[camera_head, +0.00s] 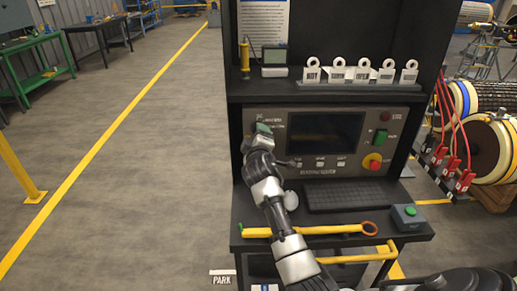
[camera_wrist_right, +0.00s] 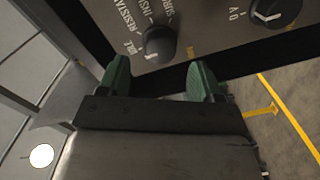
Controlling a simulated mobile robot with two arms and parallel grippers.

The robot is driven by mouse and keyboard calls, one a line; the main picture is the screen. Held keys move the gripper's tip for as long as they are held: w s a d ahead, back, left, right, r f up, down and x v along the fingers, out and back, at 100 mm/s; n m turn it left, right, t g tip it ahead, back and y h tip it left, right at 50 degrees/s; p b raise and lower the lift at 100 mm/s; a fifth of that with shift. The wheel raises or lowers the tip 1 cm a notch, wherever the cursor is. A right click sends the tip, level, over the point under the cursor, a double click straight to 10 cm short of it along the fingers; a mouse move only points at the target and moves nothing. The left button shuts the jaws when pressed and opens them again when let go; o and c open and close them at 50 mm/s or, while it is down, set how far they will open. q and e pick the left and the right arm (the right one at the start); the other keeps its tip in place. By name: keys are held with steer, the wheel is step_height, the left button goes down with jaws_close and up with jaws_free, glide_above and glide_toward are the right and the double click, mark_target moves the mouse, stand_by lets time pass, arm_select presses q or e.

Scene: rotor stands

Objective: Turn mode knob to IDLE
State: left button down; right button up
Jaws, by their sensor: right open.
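The grey test console panel (camera_head: 385,152) faces me in the head view. In the right wrist view, the dark round mode knob (camera_wrist_right: 160,45) sits on the panel with IDLE, RESISTANCE and other partly cut-off labels around its left and upper side. I cannot tell for sure which label it points to. My right gripper (camera_wrist_right: 161,78) is open, its two green fingers apart, and the knob shows just beyond the gap between them. In the head view my right gripper (camera_head: 263,130) is at the panel's left side and hides the knob. My left gripper is not in view.
A second dark knob (camera_wrist_right: 275,12) is on the panel to the right. A screen (camera_head: 325,135), a red emergency button (camera_head: 372,162) and a keyboard (camera_head: 345,196) are close by. A yellow tool (camera_head: 330,229) lies on the console's shelf.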

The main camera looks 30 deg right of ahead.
steer(key=v, duration=0.6)
steer(key=shift+s+a+b, duration=0.15)
steer(key=shift+s+b, duration=0.15)
steer(key=shift+b, duration=0.05)
steer(key=s+a+f+m+g+y, duration=0.1)
steer(key=s+a+f+g+y, duration=0.2)
steer(key=s+f, duration=0.45)
steer(key=s+a+f+m+g+y, duration=0.2)
steer(key=s+a+f, duration=0.2)
steer(key=s+f, duration=0.35)
steer(key=s+a+f+m+g+y, duration=0.1)
steer(key=s+a+f+g+y, duration=0.3)
steer(key=s, duration=0.6)
steer(key=s+a+g+y, duration=0.1)
steer(key=s+a+g, duration=0.2)
steer(key=s+a, duration=0.55)
step_height(320, 180, down, 25)
steer(key=s+d, duration=0.3)
steer(key=s+d+f+g, duration=0.2)
steer(key=s+f, duration=1.4)
steer(key=shift+s+d+f+h, duration=0.15)
steer(key=shift+d+f+h, duration=0.15)
steer(key=shift+d+f, duration=0.1)
